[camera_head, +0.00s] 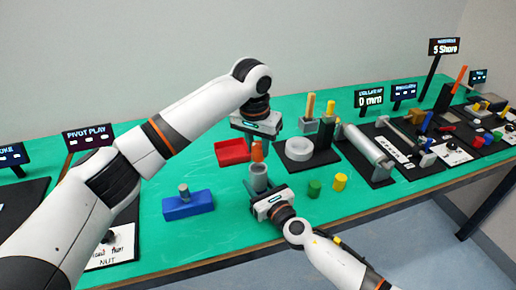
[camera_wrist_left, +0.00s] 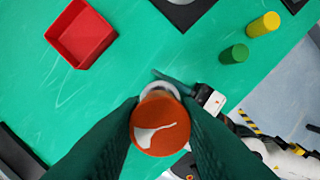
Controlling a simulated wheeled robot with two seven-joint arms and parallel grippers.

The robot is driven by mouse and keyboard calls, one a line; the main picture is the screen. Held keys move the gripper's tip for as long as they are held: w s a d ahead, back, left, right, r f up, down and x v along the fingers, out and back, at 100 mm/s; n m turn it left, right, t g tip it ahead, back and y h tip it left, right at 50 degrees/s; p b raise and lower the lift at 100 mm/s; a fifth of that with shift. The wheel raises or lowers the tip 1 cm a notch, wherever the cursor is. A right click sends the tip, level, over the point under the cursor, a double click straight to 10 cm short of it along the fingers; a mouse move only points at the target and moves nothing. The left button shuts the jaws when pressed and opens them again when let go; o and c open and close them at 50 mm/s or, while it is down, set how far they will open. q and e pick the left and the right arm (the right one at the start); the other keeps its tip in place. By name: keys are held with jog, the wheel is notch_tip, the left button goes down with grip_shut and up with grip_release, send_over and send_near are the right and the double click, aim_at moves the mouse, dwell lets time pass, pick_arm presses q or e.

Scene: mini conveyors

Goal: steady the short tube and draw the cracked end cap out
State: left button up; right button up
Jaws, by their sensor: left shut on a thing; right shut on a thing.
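The orange end cap (camera_head: 257,151) is at the top of the short grey tube (camera_head: 258,177), which looks upright. In the left wrist view the cap (camera_wrist_left: 150,113) shows a pale, jagged patch on its face, and a grey rim (camera_wrist_left: 158,87) of the tube shows behind it. My left gripper (camera_head: 257,142) is above the tube, pointing down, shut on the cap; its dark green fingers flank the cap. My right gripper (camera_head: 260,188) is shut on the tube lower down, from the front. I cannot tell whether the cap still sits inside the tube's mouth.
A red open tray (camera_head: 232,152) lies just left of the tube, behind it. A blue block with a grey peg (camera_head: 188,205) stands further left. Green (camera_head: 315,187) and yellow (camera_head: 340,182) cylinders stand at right. A white ring (camera_head: 299,149) lies on a dark board behind.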

jog(key=shift+s+f, duration=0.2)
jog(key=shift+f, duration=0.3)
jog(key=o, duration=1.2)
jog(key=shift+r, duration=0.1)
jog(key=shift+o, duration=0.2)
jog(key=shift+w, duration=0.1)
jog(key=shift+d, duration=0.1)
jog(key=v, duration=1.2)
jog(key=shift+r, duration=0.1)
